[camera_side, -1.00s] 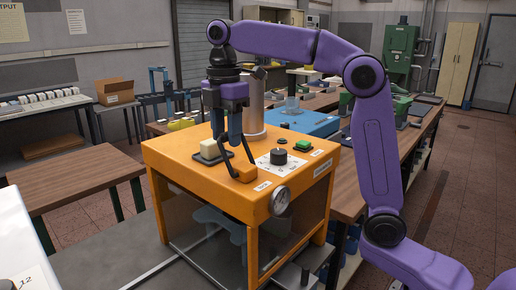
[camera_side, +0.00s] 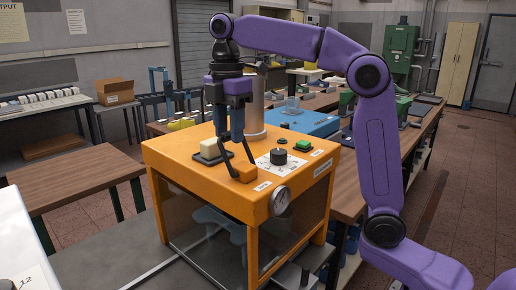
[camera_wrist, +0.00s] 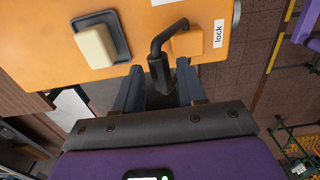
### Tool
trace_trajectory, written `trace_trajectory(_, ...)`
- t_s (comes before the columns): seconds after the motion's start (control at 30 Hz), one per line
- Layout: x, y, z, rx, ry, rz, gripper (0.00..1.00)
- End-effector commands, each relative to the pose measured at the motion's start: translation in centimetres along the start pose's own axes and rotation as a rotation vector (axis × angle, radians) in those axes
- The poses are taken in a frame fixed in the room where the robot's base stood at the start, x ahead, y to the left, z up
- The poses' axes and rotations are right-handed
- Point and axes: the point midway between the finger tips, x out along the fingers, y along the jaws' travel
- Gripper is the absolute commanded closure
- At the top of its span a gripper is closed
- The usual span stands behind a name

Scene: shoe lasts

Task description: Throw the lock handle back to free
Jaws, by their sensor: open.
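The lock handle (camera_wrist: 161,72) is a dark bent rod with a thicker black grip, seen in the wrist view. It comes out of a small orange block (camera_wrist: 188,42) beside a white "lock" label (camera_wrist: 219,33). The block also shows on top of the orange machine in the side view (camera_side: 243,173). My gripper (camera_wrist: 159,68) is open, with one blue-grey finger on each side of the grip; I cannot tell if either touches it. In the side view my gripper (camera_side: 230,136) points down above the block, and thin dark parts there are hard to tell apart.
A grey metal cylinder (camera_side: 251,110) stands close behind my gripper.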

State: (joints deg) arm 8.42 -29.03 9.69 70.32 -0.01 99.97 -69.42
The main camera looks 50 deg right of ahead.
Motion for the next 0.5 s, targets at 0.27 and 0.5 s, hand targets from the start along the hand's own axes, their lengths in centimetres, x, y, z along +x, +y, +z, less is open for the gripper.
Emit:
trace_trajectory(0.27, -2.9, 0.1, 0.0, 0.000, 0.001, 0.002, 0.60)
trace_trajectory(0.5, -5.3, 0.1, -0.1, 0.000, 0.001, 0.002, 0.60)
